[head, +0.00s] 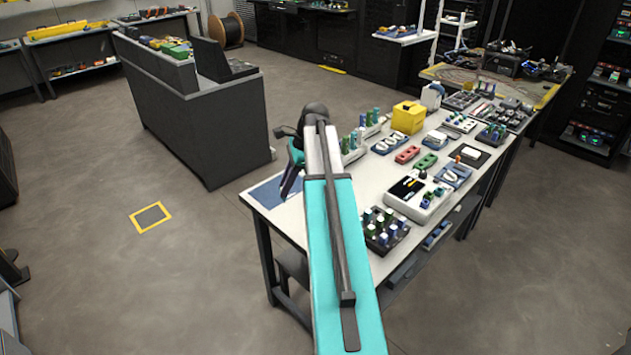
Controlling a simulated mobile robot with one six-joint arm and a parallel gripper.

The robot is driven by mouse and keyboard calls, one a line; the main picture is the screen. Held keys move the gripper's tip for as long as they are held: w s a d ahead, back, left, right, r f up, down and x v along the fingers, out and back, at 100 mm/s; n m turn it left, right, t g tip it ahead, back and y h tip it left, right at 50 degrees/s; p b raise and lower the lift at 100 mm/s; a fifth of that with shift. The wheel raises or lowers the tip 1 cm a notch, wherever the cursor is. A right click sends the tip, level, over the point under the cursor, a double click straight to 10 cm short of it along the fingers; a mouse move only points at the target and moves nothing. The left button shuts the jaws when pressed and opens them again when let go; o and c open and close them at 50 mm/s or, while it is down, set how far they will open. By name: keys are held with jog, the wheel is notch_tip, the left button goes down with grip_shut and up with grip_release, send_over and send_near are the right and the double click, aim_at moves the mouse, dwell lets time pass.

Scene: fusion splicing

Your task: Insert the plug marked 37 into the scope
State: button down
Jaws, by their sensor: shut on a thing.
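My arm reaches up from the bottom of the head view, and my gripper (289,188) hangs at its far end over the near left corner of the white table (375,182). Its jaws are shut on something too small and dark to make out. A white box with a black screen (406,188), which looks like the scope, lies on the right part of the table, well apart from my gripper. Blue and green plugs show at its right side. A dark tray (371,243) of several green, blue and white-topped plugs stands in front of it. No number is readable.
A blue mat (264,193) lies on the table's left end. Red and green blocks, a yellow box (408,117) and more plug racks crowd the table behind the scope. A grey cabinet (209,132) stands left, with open floor between.

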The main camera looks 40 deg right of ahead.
jog(key=w+a+n+g, duration=0.2)
jog(key=a+n, duration=0.5)
jog(key=a, duration=1)
jog(key=w+a+n+g, duration=0.3)
jog(key=a+n, duration=0.4)
jog(key=a, duration=1.1)
jog(key=shift+w+r, duration=0.35)
jog(key=shift+w, duration=0.45)
